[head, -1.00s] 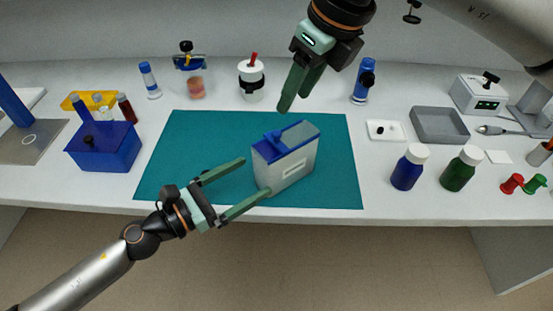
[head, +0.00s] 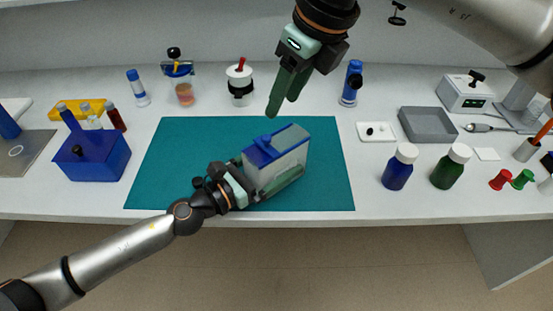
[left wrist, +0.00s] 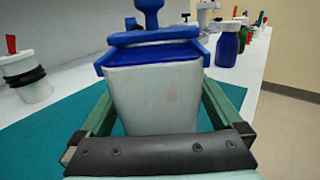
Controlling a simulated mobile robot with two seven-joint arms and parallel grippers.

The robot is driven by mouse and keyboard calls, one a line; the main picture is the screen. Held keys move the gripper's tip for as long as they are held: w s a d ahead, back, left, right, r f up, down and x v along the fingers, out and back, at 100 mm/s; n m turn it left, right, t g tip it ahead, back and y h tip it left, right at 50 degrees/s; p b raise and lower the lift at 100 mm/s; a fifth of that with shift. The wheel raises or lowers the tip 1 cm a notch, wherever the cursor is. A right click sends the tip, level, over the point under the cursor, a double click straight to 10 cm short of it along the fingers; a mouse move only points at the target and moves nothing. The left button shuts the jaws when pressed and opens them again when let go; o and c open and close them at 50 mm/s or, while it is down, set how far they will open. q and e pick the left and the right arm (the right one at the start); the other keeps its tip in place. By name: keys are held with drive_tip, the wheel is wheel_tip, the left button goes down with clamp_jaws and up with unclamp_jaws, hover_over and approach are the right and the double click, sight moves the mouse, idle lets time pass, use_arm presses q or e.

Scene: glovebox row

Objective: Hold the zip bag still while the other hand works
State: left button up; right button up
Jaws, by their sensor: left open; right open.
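The zip bag (head: 284,158) stands upright on the teal mat (head: 180,160), with a pale body, a blue band and a blue tab on top. My left gripper (head: 272,172) is open and low around it, one green finger along its near side, the other mostly hidden behind it. In the left wrist view the bag (left wrist: 155,95) fills the space between both fingers; I cannot tell whether they touch it. My right gripper (head: 281,105) is open and empty, pointing down above the mat's back part, behind the bag and apart from it.
A blue rack (head: 92,158) with tubes stands left of the mat. A white jar (head: 240,80) and a blue-capped jar (head: 181,88) stand behind. Blue (head: 397,170) and green (head: 448,170) bottles and a grey tray (head: 432,124) are to the right. The mat's left part is clear.

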use_arm(q)
drive_tip(key=shift+c, duration=0.4)
drive_tip(key=c, duration=1.3)
